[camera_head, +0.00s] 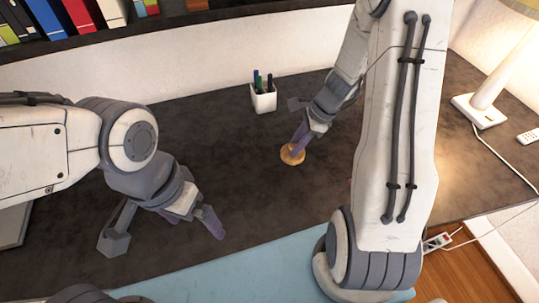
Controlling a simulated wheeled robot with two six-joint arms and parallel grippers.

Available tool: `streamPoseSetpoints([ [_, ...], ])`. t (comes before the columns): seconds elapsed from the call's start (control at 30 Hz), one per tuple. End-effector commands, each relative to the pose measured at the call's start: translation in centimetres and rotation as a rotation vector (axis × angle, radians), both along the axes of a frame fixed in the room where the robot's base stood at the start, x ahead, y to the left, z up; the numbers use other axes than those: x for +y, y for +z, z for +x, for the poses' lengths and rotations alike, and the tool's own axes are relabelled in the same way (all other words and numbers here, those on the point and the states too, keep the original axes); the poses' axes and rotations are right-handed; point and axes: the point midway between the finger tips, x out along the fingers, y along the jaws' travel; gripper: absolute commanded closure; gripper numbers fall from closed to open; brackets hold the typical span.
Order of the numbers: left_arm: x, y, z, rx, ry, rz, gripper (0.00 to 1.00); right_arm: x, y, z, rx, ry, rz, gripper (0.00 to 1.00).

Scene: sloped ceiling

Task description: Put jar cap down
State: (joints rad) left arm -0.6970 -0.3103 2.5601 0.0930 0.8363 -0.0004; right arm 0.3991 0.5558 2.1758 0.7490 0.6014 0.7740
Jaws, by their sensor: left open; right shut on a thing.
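The jar cap (291,155) is a small round, orange-tan disc over the dark desk, right of the middle of the head view. My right gripper (298,143) is shut on it from above, with its purple fingers covering part of the cap. I cannot tell whether the cap touches the desk or is held just above it. My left gripper (216,222) is open and empty over the left part of the desk. No jar is visible.
A white pen cup (263,98) stands at the back of the dark desk (225,140). A lamp (481,108) and a white remote (528,136) are at the right. A blue mat (255,268) lies in front. Books (80,16) line the shelf. The desk around the cap looks clear.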

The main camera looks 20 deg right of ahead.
Motion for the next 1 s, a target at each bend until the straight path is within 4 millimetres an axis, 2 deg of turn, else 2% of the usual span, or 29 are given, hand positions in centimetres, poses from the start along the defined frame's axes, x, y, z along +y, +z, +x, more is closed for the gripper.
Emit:
streamPoseSetpoints([
  [0.03, 0.0, 0.1, 0.0, 0.0, 0.0, 0.0, 0.0, 1.2, -0.8, 0.5, 0.004, 0.005, 0.001, 1.0],
  [0.2, 0.0, 0.2, 0.0, 0.0, 0.0, 0.0, 0.0, 4.5, -3.0, 2.2, 0.002, 0.005, 0.0, 1.0],
  [0.37, 0.0, 0.2, 0.0, 0.0, 0.0, 0.0, 0.0, 6.3, -4.2, 3.2, 0.001, 0.003, -0.001, 1.0],
  [0.47, 0.0, 0.2, 0.0, 0.0, 0.0, 0.0, 0.0, 6.7, -4.7, 3.5, 0.001, 0.001, -0.001, 1.0],
  [0.7, 0.0, -0.4, 0.0, 0.0, 0.0, 0.0, 0.0, 6.8, -8.0, 3.4, 0.003, 0.001, 0.0, 1.0],
  [1.0, 0.0, -0.3, 0.0, 0.0, 0.0, 0.0, 0.0, 6.8, -8.5, 3.5, 0.0, 0.002, -0.001, 1.0],
])
